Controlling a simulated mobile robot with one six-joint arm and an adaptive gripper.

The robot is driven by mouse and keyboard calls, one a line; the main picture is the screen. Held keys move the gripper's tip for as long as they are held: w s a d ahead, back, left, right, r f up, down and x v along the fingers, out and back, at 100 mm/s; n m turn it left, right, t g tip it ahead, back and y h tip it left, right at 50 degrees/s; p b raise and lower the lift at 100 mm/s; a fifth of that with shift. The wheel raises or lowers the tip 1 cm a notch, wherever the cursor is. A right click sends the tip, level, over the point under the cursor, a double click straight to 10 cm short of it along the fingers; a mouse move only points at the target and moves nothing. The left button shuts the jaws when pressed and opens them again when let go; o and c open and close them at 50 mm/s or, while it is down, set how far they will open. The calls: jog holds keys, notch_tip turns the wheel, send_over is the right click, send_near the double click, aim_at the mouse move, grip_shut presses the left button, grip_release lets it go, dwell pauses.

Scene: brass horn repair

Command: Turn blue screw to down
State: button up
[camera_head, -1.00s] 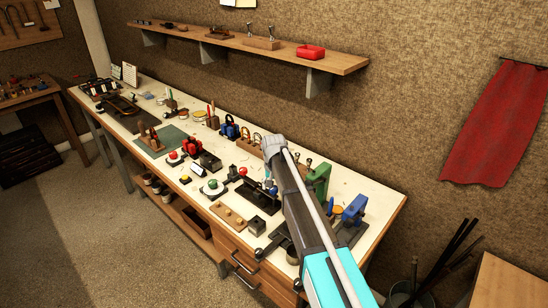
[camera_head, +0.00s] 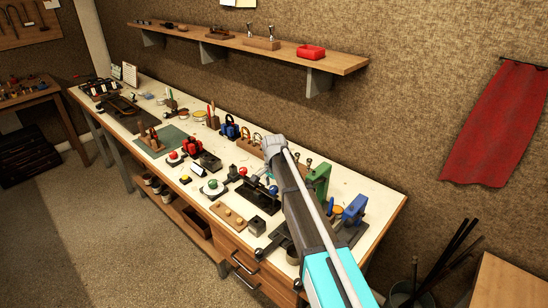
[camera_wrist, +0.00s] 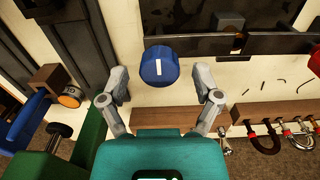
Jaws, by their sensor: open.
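The blue screw (camera_wrist: 160,66) shows in the wrist view as a round blue knob with a white line on its face. The line runs nearly straight up and down in that picture. My gripper (camera_wrist: 161,80) is open, with one finger on each side of the knob and a clear gap to both. In the head view my arm hides most of the gripper. A small blue knob (camera_head: 273,189) shows beside the arm there, by a dark holder on the bench.
Behind the knob in the wrist view is a dark holder (camera_wrist: 200,44). A wooden rack with metal hooks (camera_wrist: 292,132) is at lower right, and green and blue tools (camera_wrist: 75,145) are at left. The bench (camera_head: 352,185) is crowded around my arm.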

aim_at(274, 188)
jog(key=m, duration=0.5)
jog(key=shift+m, duration=0.4)
notch_tip(274, 188, up, 14)
jog(key=p, duration=1.3)
jog(key=shift+p, duration=0.4)
jog(key=shift+f, duration=0.1)
jog(key=shift+s, duration=0.1)
